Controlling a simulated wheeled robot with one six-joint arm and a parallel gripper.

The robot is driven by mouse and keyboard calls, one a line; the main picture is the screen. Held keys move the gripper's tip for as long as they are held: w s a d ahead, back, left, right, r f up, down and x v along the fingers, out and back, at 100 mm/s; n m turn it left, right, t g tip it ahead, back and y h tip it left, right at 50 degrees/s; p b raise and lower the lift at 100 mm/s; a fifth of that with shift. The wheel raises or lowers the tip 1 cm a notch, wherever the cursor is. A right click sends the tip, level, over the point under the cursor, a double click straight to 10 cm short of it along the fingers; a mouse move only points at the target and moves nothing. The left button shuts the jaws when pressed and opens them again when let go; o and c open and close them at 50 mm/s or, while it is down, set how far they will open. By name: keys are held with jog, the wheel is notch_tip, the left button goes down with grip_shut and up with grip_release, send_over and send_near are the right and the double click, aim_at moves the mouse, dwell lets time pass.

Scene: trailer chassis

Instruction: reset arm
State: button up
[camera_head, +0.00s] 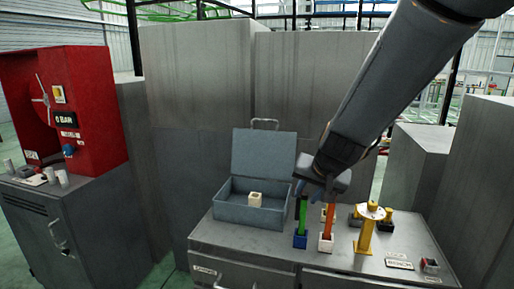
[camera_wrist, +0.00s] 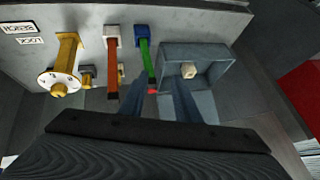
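My gripper (camera_head: 318,190) hangs above the grey workbench, over the holders and just right of the open toolbox. In the wrist view its two fingers (camera_wrist: 158,95) stand apart, with nothing visibly clamped between them. A green bar (camera_head: 303,216) stands upright in a blue holder (camera_head: 300,241) below the gripper. An orange-red bar (camera_head: 328,224) stands in a white holder (camera_head: 326,245) beside it. Both bars also show in the wrist view, the green one (camera_wrist: 145,58) and the red one (camera_wrist: 112,68). Part of the area behind the gripper is hidden.
The open blue-grey toolbox (camera_head: 245,214) holds a small white block (camera_head: 255,199). A yellow post with a round flange (camera_head: 366,232) stands right of the bars. A red machine (camera_head: 85,105) stands on a cabinet at left. Tall grey blocks (camera_head: 195,120) rise behind the bench (camera_head: 240,248).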

jog(key=s+d+f+n+g+h, duration=0.1)
jog(key=s+d+f+n+g, duration=0.2)
jog(key=s, duration=0.6)
jog(key=s+d+f+n+g, duration=0.1)
jog(key=s+d+f, duration=0.1)
jog(key=s+f, duration=0.5)
notch_tip(320, 180, down, 7)
jog(key=s+g+b, duration=0.1)
jog(key=s+b, duration=0.1)
jog(key=b, duration=0.6)
jog(key=shift+s+d+g, duration=0.15)
jog(key=shift+g, duration=0.15)
